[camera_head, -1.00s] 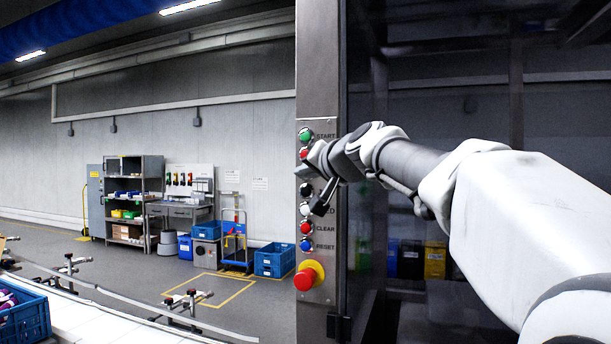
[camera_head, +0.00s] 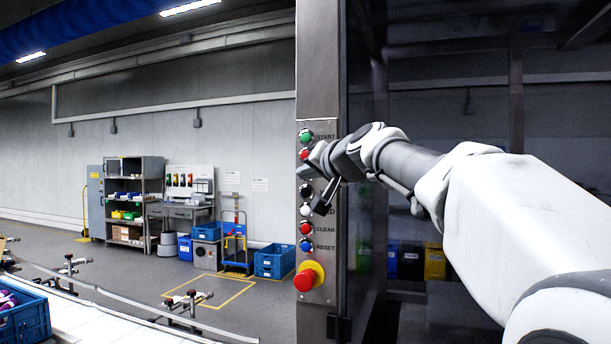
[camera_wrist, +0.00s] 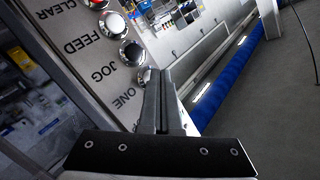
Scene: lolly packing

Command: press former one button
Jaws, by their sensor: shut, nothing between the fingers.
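The control panel (camera_head: 327,180) stands upright with a column of round buttons. In the wrist view the labels CLEAR, FEED, JOG and ONE run down it. The black JOG button (camera_head: 306,190) and white FEED button (camera_head: 306,210) sit below that place. My gripper (camera_head: 302,172) is shut and empty, its tips at the panel by the ONE button. It also shows in the wrist view (camera_wrist: 161,78). I cannot tell whether it touches the button.
The green START button (camera_head: 305,137) and a red button (camera_head: 304,154) are above my gripper. The red CLEAR button (camera_head: 306,229), blue RESET button (camera_head: 306,245) and red emergency stop (camera_head: 305,281) are below. A dark glazed enclosure (camera_head: 450,110) lies to the right.

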